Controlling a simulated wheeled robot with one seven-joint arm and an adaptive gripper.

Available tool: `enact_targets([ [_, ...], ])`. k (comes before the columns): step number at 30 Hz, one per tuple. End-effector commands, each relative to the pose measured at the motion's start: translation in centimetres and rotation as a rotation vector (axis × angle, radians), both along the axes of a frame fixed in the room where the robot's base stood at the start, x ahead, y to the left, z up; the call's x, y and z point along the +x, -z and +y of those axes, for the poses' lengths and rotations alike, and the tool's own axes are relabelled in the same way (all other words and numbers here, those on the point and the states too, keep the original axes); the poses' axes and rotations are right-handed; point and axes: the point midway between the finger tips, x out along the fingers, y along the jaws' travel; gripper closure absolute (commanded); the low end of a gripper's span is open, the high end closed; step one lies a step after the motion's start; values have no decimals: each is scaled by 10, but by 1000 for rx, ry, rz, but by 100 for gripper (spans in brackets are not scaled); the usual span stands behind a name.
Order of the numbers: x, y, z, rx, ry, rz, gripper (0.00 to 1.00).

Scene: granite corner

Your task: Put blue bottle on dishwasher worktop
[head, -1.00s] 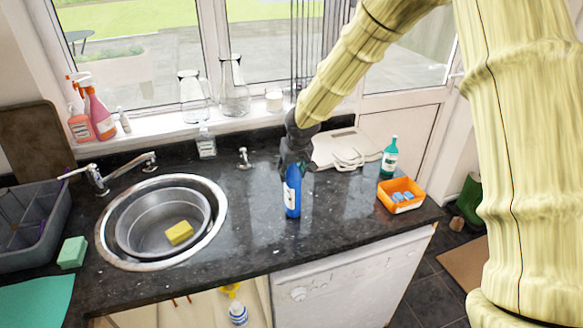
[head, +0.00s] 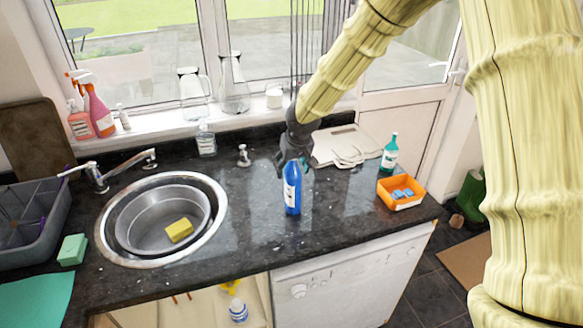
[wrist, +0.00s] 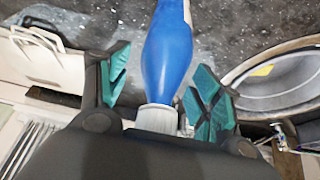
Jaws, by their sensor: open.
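The blue bottle (head: 292,190) stands upright on the dark granite worktop (head: 250,232), above the white dishwasher (head: 345,282). It has a white label. My gripper (head: 293,164) is at the top of the bottle, just behind it in the head view. In the wrist view, the bottle's blue body (wrist: 167,55) and white ribbed cap (wrist: 158,118) lie between my spread fingers (wrist: 160,92). Gaps show between both teal finger pads and the bottle. The bottle's lower end runs out of the wrist view.
A round sink (head: 162,218) with a yellow sponge is to the left. An orange tray (head: 400,194) and a green bottle (head: 390,153) stand to the right. Worktop in front of the bottle is clear.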

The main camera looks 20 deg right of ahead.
Motion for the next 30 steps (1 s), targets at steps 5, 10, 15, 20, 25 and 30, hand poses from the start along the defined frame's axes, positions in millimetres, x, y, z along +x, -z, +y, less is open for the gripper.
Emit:
enact_targets([
  [5, -7, -19, 0, 1, 1, -4, 35],
  [10, -16, -39, 0, 1, 0, -3, 35],
  [15, -24, -60, -1, 2, 1, -4, 35],
  [20, -33, -78, -1, 1, 1, -2, 35],
  [25, -39, -94, -1, 0, 1, -1, 35],
  [30, -43, -103, -1, 0, 0, -1, 35],
])
